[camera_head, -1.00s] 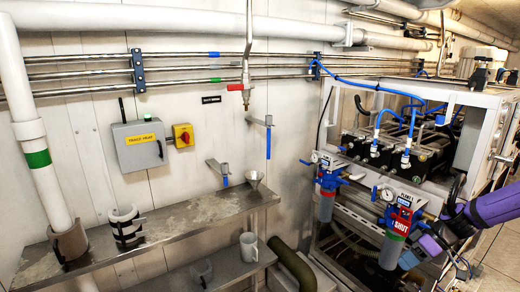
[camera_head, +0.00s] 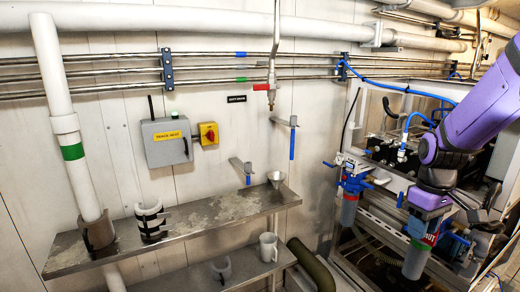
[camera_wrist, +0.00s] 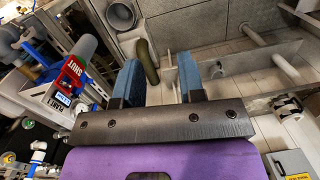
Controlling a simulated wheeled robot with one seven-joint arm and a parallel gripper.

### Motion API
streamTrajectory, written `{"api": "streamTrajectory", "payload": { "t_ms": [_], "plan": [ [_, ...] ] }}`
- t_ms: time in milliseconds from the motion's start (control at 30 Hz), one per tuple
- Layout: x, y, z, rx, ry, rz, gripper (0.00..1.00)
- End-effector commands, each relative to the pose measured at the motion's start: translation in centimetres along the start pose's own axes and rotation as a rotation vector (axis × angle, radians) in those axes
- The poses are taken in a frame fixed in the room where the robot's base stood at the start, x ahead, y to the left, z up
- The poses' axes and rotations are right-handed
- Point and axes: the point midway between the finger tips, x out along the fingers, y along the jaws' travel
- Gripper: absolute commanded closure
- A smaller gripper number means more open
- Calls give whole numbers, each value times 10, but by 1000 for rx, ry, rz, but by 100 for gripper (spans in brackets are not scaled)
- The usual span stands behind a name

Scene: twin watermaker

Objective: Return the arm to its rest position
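My gripper (camera_wrist: 160,72) shows in the wrist view with its two blue fingers spread apart and nothing between them. In the head view my purple arm reaches in from the right edge, in front of the watermaker frame, and bends down near the right filter. My fingers cannot be made out clearly there. The right filter housing (camera_head: 417,258) is partly covered by my arm.
A left filter housing (camera_head: 349,208) hangs on the watermaker frame. The wall's middle is clear of my arm.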

Motion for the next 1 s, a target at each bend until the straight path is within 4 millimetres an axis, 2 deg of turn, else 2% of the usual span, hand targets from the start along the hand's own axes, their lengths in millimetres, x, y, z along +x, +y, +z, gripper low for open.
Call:
{"api": "streamTrajectory", "payload": {
  "t_ms": [100, 267, 500, 800, 1000],
  "plan": [
    [-28, -22, 4, 34, 36, 73, 64],
    [-60, -50, 15, 88, 101, 143, 64],
    [-102, -92, 40, 167, 238, 197, 64],
    [-138, -135, 83, 250, 434, 166, 64],
    [-147, -147, 103, 280, 510, 123, 64]
  ]
}}
